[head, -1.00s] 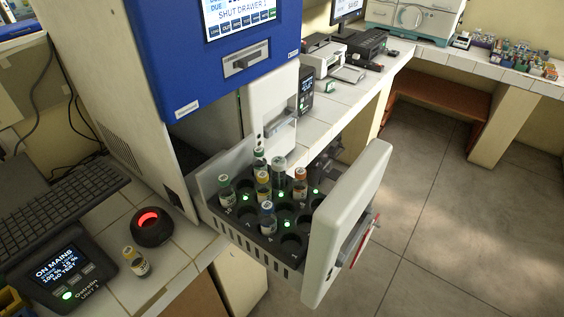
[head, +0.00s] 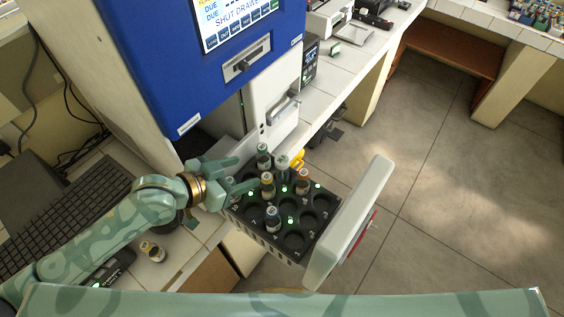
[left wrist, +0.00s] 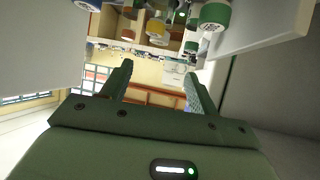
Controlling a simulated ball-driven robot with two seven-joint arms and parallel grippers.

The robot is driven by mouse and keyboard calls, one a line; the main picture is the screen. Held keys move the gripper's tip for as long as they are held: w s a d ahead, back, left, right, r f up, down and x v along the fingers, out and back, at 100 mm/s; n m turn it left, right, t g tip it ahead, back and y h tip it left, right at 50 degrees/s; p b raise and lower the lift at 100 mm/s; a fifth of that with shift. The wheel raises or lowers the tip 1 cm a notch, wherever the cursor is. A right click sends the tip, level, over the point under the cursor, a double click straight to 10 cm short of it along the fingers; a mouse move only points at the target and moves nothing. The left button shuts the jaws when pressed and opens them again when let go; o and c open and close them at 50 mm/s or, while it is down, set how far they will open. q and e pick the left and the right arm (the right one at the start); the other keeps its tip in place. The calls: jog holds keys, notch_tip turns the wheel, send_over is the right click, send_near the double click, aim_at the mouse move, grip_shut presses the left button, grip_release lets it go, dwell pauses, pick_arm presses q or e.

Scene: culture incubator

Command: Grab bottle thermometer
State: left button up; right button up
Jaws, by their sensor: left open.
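The open drawer (head: 265,238) holds several capped bottles in a black rack of round wells. A clear, slim bottle with a pale top (head: 282,166) stands at the rack's back and looks most like the bottle thermometer, but I cannot tell for sure.
The drawer's white front panel (head: 350,225) stands up at the right. The blue incubator body (head: 205,85) rises behind the drawer. A loose small bottle (head: 152,251) stands on the left worktop, near a keyboard (head: 75,205). Bare floor lies at the right.

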aim_at(280, 161)
pick_arm(q)
jog(key=x, duration=0.7)
jog(key=shift+w+d+f, duration=0.1)
jog(key=shift+w, duration=0.1)
jog(key=shift+w+d+f, duration=0.3)
jog(key=shift+d+f, duration=0.05)
jog(key=shift+d, duration=0.1)
jog(key=x, duration=0.3)
jog(key=shift+w+d+f+b, duration=0.1)
jog(key=shift+d+f+b, duration=0.15)
jog(key=shift+b, duration=0.15)
jog(key=shift+w+d+f, duration=0.15)
jog(key=shift+w+d, duration=0.1)
jog(key=shift+w, duration=0.05)
jog(key=shift+s+a, duration=0.1)
jog(key=shift+c, duration=0.9)
grip_shut()
pick_arm(e)
jog(key=shift+s+d+f, duration=0.1)
jog(key=shift+s+f, duration=0.4)
